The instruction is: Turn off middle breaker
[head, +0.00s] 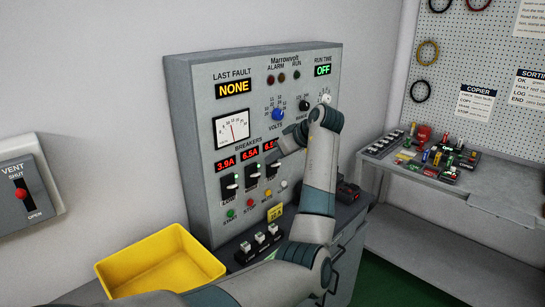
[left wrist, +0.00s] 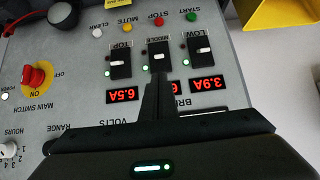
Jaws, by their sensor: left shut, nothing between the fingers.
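The middle breaker (left wrist: 160,55) is a black switch with a pale lever in the left wrist view, which shows the panel upside down. A small green light glows beside it. It stands between the top breaker (left wrist: 120,62) and the low breaker (left wrist: 203,52). In the head view the middle breaker (head: 252,176) is also seen. My left gripper (left wrist: 160,80) is shut and empty. Its fingertips are at the display edge of the middle breaker and partly cover its red readout; I cannot tell whether they touch. My right gripper is out of view.
The grey panel (head: 190,120) carries a meter, knobs and lit displays. A red main switch (left wrist: 37,76) sits beside the breakers. Below are push buttons and a ledge with small switches (head: 260,240). A yellow bin (head: 160,262) stands at lower left, a tool-covered shelf (head: 480,175) at right.

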